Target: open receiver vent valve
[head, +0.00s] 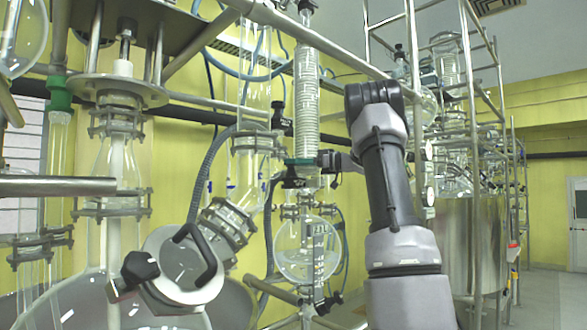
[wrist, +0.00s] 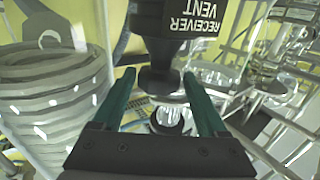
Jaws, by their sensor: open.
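The receiver vent valve (wrist: 190,28) is a black block in the wrist view with white "RECEIVER VENT" lettering, upside down in the picture. Its black knob (wrist: 160,78) extends down from the block. My gripper (wrist: 159,74) is open, with one green finger on each side of the knob. A gap shows beside each finger, so I see no firm grip. In the head view my gripper (head: 302,162) is beside the lower end of the coiled glass condenser; small dark parts there are hard to tell apart.
The coiled glass condenser (head: 306,105) stands close by; glass coils (wrist: 50,100) fill the left of the wrist view. A round glass flask (head: 308,250) hangs below. Metal frame bars (head: 310,38) cross above. A steel vessel (head: 470,240) stands at the right.

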